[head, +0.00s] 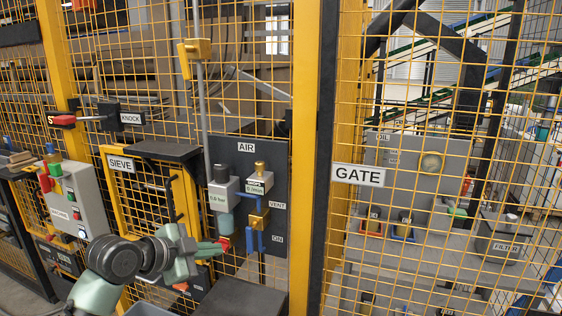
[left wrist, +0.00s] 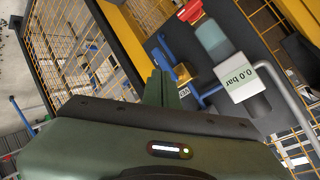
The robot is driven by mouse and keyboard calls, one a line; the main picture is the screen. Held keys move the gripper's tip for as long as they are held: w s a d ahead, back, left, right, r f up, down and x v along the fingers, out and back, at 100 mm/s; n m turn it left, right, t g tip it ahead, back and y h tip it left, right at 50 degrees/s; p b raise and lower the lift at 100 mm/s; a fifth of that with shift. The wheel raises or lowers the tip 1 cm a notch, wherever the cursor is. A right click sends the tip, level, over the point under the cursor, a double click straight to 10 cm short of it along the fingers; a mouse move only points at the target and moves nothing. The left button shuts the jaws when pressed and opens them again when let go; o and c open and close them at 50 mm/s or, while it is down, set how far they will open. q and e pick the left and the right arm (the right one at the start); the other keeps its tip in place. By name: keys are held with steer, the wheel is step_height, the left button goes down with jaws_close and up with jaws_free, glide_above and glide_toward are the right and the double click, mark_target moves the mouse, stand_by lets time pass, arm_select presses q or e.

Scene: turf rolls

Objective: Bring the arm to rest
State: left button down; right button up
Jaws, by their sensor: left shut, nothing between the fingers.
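My left arm comes in from the lower left in the head view. Its green left gripper (head: 216,247) is in front of the AIR panel (head: 275,160), by the red knob (head: 225,241) under the regulator's bowl. In the left wrist view the gripper's fingers (left wrist: 160,78) are together with nothing between them. They point towards the panel's blue pipework, and the red knob (left wrist: 190,11) shows apart from them. The regulator (left wrist: 238,82) reads 0.0 bar. My right gripper is not in view.
A yellow mesh fence surrounds the panel. A blue valve pipe (head: 262,241) is just right of the gripper. The SIEVE frame (head: 121,164) and a grey button box (head: 77,202) stand to the left. A dark box (head: 240,299) is below. The GATE sign (head: 358,175) hangs right.

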arm_select(q)
steer(key=s+f+n+g+y, duration=0.3)
steer(key=s+f+n, duration=0.4)
steer(key=s+f, duration=1.15)
steer(key=s+a+f+n+g+y, duration=0.2)
steer(key=s+f+n, duration=0.2)
steer(key=s, duration=0.6)
steer(key=s+a+f+n+g+y, duration=0.2)
steer(key=s+a+f+n, duration=0.15)
steer(key=s, duration=0.65)
step_height(320, 180, down, 26)
steer(key=s+d+f+g, duration=0.1)
steer(key=s+a+f+g, duration=0.1)
steer(key=s+a+f, duration=0.2)
steer(key=s+f, duration=1.3)
steer(key=shift+s+f+m, duration=0.15)
steer(key=shift+s+m, duration=0.2)
steer(key=shift+s, duration=0.2)
